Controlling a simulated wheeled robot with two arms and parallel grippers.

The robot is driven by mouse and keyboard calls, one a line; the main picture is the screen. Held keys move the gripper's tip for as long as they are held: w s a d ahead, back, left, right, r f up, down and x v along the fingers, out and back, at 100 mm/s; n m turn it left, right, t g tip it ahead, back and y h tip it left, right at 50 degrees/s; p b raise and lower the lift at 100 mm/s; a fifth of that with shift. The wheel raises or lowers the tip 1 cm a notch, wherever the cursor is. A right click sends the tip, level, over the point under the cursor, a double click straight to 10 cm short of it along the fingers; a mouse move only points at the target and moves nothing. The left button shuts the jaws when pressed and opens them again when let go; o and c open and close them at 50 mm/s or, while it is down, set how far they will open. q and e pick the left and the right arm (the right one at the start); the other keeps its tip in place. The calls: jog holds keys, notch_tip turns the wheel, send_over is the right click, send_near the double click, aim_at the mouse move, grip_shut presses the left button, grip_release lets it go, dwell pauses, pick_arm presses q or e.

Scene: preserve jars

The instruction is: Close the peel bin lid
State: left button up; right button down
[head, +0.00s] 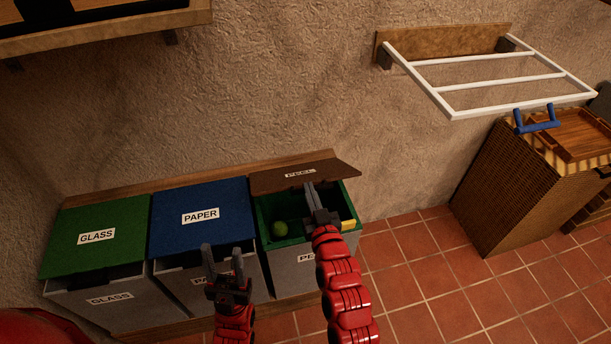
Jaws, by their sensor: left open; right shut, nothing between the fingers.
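The peel bin (283,274) is the rightmost of three bins, grey with a green inside. Its brown lid (325,171), labelled PEEL, is raised at the back, so the bin is open. A green round item (280,229) and a yellow piece (348,225) show in it. My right gripper (311,187) is shut and empty; in the picture its tips overlap the front edge of the lid, and I cannot tell whether they touch it. My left gripper (222,252) is open and empty, in front of the paper bin.
The glass bin (98,234) with a green lid and the paper bin (200,215) with a blue lid stand to the left. A white rack (475,83) juts from the wall at upper right. A wicker hamper (510,185) stands below it. Tiled floor (405,255) is clear between.

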jog(key=s+d+f+t+y+b, duration=0.1)
jog(key=s+f+t+b, duration=0.1)
jog(key=f+b, duration=0.5)
jog(key=s+f+t+y+b, duration=0.1)
jog(key=s+f+t+b, duration=0.2)
jog(key=f+b, duration=0.4)
notch_tip(320, 180, down, 3)
jog(key=shift+s+d+f+t+b, duration=0.15)
jog(key=shift+d+t+b, duration=0.2)
jog(key=shift+t, duration=0.35)
